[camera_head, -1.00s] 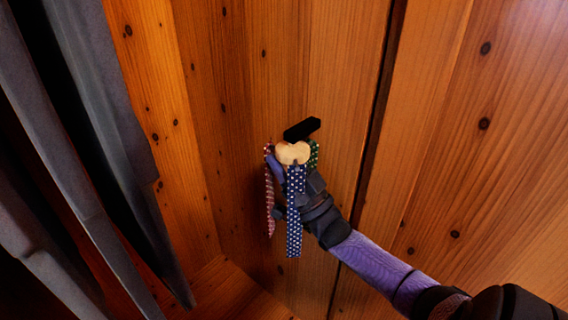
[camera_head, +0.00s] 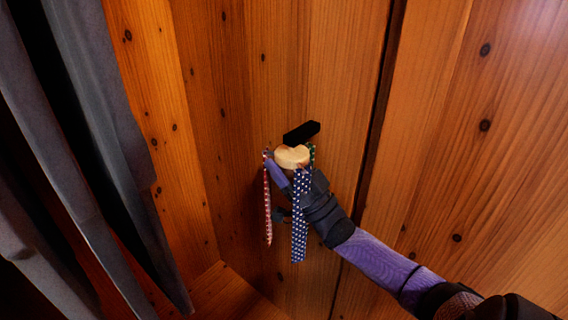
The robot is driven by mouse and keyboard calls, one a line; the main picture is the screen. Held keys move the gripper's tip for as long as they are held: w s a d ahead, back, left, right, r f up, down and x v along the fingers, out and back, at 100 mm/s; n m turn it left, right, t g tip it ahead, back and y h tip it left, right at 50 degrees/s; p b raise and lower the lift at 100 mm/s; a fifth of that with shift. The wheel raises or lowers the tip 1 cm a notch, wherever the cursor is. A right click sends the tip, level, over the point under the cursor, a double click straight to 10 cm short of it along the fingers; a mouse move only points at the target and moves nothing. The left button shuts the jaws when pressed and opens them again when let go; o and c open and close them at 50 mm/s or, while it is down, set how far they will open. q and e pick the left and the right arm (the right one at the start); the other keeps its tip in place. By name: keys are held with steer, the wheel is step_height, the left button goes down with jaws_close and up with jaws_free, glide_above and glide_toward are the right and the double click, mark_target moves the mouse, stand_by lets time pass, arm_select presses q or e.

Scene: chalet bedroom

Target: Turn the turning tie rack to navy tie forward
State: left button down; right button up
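The tie rack shows as a round pale wooden disc (camera_head: 291,156) under a black bracket (camera_head: 301,132) on the wooden wall. A navy tie with white dots (camera_head: 299,225) hangs at the front, slightly right of the disc's middle. A red patterned tie (camera_head: 267,205) hangs at the left, seen nearly edge-on. A green tie (camera_head: 312,153) shows as a sliver at the right. A plain blue-violet piece, perhaps another tie, shows behind the disc's left side. My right gripper (camera_head: 293,204) is at the rack, beside and partly behind the navy tie; its fingertips are mostly hidden. My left gripper is out of view.
Dark grey hanging garments (camera_head: 100,150) fill the left side. Wooden plank walls (camera_head: 470,150) surround the rack, with a dark vertical gap (camera_head: 380,100) to its right. A wooden ledge or floor (camera_head: 225,290) lies below. The space right of the rack is clear.

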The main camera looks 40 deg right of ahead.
mark_target(298, 177)
steer(key=shift+s+r, duration=0.1)
steer(key=shift+f, duration=0.25)
steer(key=v, duration=0.6)
steer(key=shift+s+d, duration=0.15)
steer(key=shift+s, duration=0.05)
steer(key=shift+s+f, duration=0.35)
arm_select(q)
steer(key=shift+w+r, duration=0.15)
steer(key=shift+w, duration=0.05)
